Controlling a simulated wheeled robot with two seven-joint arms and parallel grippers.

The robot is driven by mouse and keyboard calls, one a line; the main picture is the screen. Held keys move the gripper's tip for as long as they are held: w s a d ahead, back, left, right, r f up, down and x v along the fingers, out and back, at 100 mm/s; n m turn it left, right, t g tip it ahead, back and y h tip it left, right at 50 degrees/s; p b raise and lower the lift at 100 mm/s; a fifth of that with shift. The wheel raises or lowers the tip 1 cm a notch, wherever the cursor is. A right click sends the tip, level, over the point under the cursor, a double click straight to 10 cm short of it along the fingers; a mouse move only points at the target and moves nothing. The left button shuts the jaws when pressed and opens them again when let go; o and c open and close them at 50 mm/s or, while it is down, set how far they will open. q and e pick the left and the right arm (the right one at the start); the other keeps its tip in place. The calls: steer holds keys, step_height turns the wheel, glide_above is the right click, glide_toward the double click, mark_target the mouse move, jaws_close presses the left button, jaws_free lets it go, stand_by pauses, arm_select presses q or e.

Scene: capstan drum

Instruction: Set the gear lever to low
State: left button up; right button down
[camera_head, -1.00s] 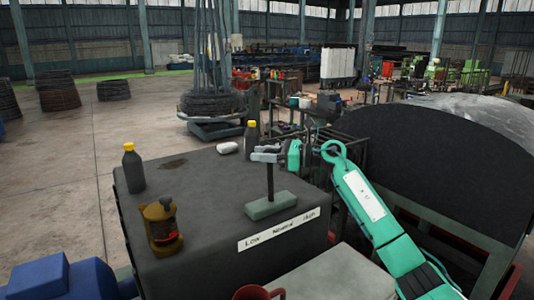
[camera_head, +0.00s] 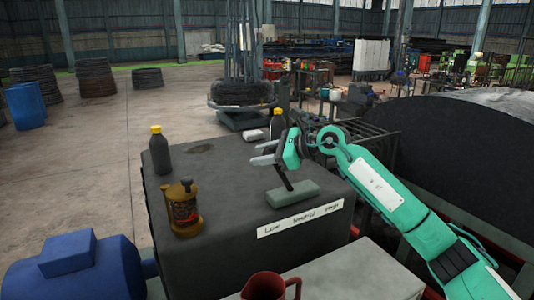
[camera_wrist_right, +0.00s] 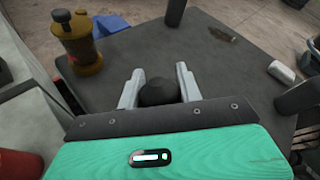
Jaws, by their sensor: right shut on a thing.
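The gear lever's green-grey base (camera_head: 294,194) sits on the dark box top, behind a white label strip (camera_head: 300,218) reading Low, Neutral, High from left to right. Its dark shaft (camera_head: 284,178) leans left, toward the Low end. My right gripper (camera_head: 264,152) is shut on the lever's knob, which the fingers partly hide in the head view. In the right wrist view the black knob (camera_wrist_right: 159,92) sits between the two grey fingers. My left gripper is not in view.
On the box top (camera_head: 226,205) stand a dark yellow-capped bottle (camera_head: 160,152), a brass oiler (camera_head: 182,210), a second bottle (camera_head: 277,126) and a white block (camera_head: 254,134). A blue motor (camera_head: 75,268) and a red mug (camera_head: 268,286) are in front. A large dark drum (camera_head: 450,160) is at right.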

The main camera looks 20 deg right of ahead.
steer(key=shift+a+f, duration=0.1)
steer(key=shift+f, duration=0.1)
steer(key=c, duration=1)
jaws_free()
steer(key=shift+c, duration=0.2)
steer(key=shift+o, duration=0.6)
steer(key=shift+a+r, duration=0.1)
steer(key=shift+s+d, duration=0.2)
steer(key=shift+d, duration=0.2)
steer(key=b+v, duration=0.5)
steer(key=v, duration=0.8)
steer(key=shift+b, duration=0.4)
steer(key=shift+r, duration=0.1)
